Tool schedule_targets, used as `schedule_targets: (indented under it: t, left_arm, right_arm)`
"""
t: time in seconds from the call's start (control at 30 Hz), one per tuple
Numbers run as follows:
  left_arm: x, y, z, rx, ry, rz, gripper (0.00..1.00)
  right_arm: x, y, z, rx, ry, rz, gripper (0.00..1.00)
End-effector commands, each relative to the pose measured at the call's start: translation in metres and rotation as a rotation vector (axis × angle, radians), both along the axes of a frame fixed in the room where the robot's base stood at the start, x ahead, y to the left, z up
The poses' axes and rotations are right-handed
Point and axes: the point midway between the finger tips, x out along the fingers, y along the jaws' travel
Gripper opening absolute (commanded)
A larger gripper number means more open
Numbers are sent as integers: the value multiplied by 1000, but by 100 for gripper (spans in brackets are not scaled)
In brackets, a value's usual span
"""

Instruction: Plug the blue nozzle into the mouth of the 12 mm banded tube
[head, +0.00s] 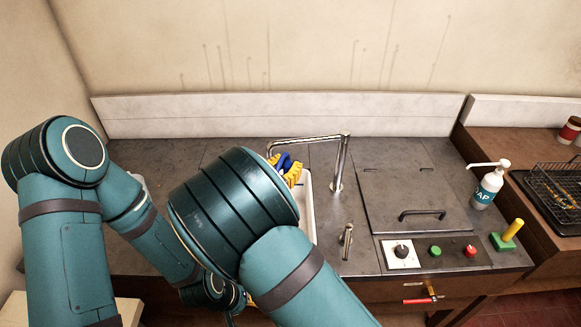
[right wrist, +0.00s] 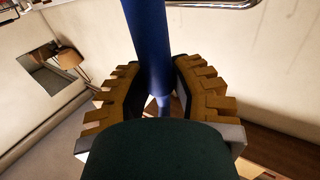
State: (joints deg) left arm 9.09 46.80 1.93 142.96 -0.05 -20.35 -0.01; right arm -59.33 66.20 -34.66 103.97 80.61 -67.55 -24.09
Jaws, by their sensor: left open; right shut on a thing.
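My right gripper (head: 287,168) has yellow toothed fingers and is shut on the blue nozzle (head: 283,158), above the sink area near the faucet. In the right wrist view the blue nozzle (right wrist: 148,40) runs between the two fingers (right wrist: 162,85) as a long round shaft, with a narrower lighter blue part lower down. My left gripper (head: 250,300) is mostly hidden behind my right arm; only a bit of yellow shows low in the head view. It is open. I cannot make out the 12 mm banded tube in either view.
A metal faucet (head: 340,165) stands beside the white sink rim (head: 308,205), mostly hidden by my right arm. To the right are a lidded panel (head: 415,190), a soap bottle (head: 488,186), a green-and-yellow block (head: 509,235) and a wire rack (head: 555,185). The worktop's front right holds knobs.

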Motion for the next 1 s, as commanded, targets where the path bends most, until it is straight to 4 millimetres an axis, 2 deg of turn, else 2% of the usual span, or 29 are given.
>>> schedule_targets:
  t: [0.2, 0.37, 0.8, 1.0]
  left_arm:
    - [0, 0, -2, 0, 0, 0, 47]
    - [0, 0, -7, 0, 0, 0, 47]
    - [-1, -1, -36, 3, -1, 3, 47]
    - [0, -1, -45, 5, -1, 4, 47]
  right_arm:
    - [0, -1, 0, 1, -2, -3, 0]
    - [0, 0, -7, 0, -1, -3, 0]
    - [0, 0, -45, 1, -1, -2, 0]
    - [0, 0, -56, 0, -1, -2, 0]
